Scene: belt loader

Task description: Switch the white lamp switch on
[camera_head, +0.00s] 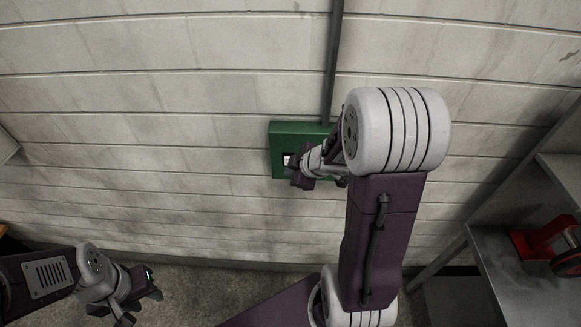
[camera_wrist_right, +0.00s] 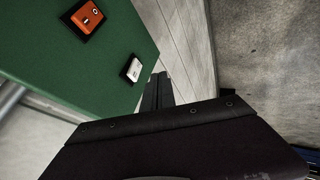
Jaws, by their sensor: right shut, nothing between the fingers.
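The white lamp switch (camera_wrist_right: 133,69) sits on the face of a green box (camera_head: 300,129) fixed to the wall. In the head view a small pale patch of the switch (camera_head: 287,160) shows beside my right gripper (camera_head: 298,181). In the right wrist view the fingers of this gripper (camera_wrist_right: 158,90) are shut and empty, with their tips close to the right of the white switch; I cannot tell whether they touch it. My left gripper (camera_head: 142,302) is low at the left, away from the box, with its fingers apart.
An orange switch (camera_wrist_right: 84,16) sits on the same green face, apart from the white one. A dark conduit (camera_head: 333,60) runs up the wall from the box. At the right, a metal shelf (camera_head: 500,265) holds a red object (camera_head: 540,238). The wall left of the box is clear.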

